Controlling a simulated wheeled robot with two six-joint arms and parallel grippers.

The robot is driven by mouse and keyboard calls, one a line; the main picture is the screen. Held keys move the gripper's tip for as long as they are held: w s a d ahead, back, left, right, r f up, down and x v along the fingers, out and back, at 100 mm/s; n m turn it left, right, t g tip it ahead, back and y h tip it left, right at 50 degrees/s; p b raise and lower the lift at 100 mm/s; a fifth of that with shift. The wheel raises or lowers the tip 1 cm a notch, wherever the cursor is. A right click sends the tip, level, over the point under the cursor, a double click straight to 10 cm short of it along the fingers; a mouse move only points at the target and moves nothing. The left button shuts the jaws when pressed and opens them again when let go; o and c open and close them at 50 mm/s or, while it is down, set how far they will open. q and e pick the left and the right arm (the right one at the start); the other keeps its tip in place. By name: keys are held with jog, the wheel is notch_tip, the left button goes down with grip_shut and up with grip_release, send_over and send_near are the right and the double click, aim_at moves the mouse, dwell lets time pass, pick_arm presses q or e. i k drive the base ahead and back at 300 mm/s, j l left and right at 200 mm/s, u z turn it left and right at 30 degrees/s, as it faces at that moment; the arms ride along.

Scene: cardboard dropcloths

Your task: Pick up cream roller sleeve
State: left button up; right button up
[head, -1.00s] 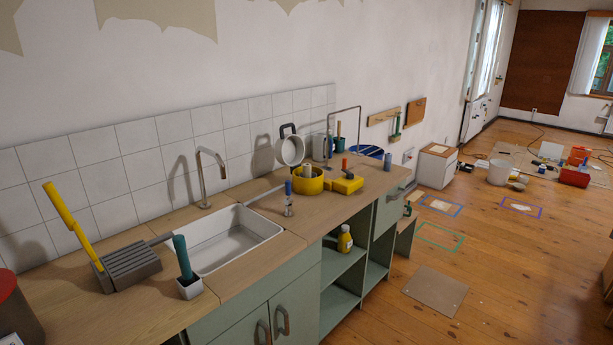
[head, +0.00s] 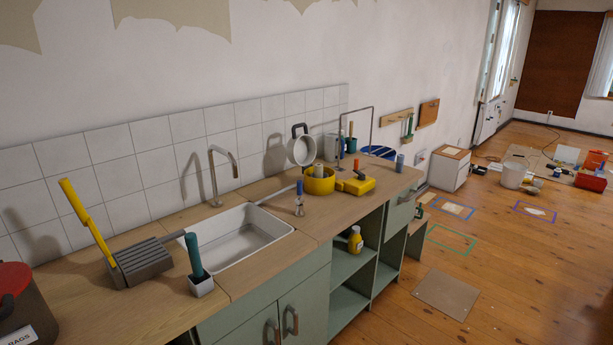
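Neither of my grippers shows in the head view.
Open wooden floor (head: 480,245) lies to the right.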

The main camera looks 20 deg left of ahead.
aim_at(318, 167)
jog(key=i+l+u, duration=0.15)
jog(key=i+u, duration=0.25)
jog(key=i+l+u, duration=0.5)
jog(key=i+l, duration=0.5)
jog(key=l, duration=0.2)
jog(key=i+l+u, duration=0.15)
jog(key=i+l, duration=0.45)
jog(key=l, duration=0.2)
jog(key=u, duration=0.05)
